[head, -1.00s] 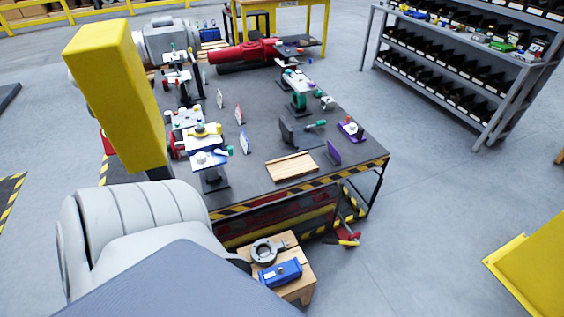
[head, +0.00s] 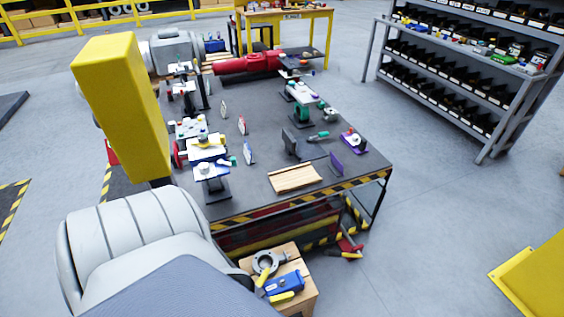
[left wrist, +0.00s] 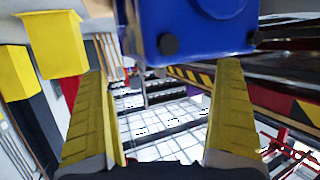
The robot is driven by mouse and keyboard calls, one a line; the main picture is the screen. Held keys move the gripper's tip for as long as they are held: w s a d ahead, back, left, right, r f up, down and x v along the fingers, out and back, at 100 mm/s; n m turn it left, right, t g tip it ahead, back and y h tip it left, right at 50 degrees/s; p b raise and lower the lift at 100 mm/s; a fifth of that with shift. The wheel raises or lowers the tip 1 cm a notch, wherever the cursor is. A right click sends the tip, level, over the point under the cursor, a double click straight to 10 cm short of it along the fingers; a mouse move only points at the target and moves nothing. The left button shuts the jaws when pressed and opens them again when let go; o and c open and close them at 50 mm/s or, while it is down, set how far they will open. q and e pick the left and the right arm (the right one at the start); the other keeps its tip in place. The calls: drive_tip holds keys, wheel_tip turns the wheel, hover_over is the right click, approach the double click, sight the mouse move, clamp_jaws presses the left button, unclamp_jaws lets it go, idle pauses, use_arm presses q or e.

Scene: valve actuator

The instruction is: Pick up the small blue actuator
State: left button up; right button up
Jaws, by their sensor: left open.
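The small blue actuator (head: 289,282) lies on a small wooden stand (head: 306,298) in front of the workbench. My left gripper (head: 273,286) is open, with one yellow finger at the actuator's back-left side and the other at its front. In the left wrist view the blue actuator (left wrist: 190,35) fills the top middle, with dark round bolts on its face. The yellow fingers of my left gripper (left wrist: 162,82) stand apart to either side below it. I cannot tell whether they touch it. My right gripper is not in view.
A grey ring-shaped valve part (head: 266,262) sits on the stand just behind the actuator. The dark workbench (head: 240,190) with striped edge stands close behind, carrying several fixtures and a wooden block (head: 295,178). Open floor (head: 430,220) lies to the right.

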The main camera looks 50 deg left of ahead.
use_arm(q)
drive_tip(key=shift+x, duration=1.05)
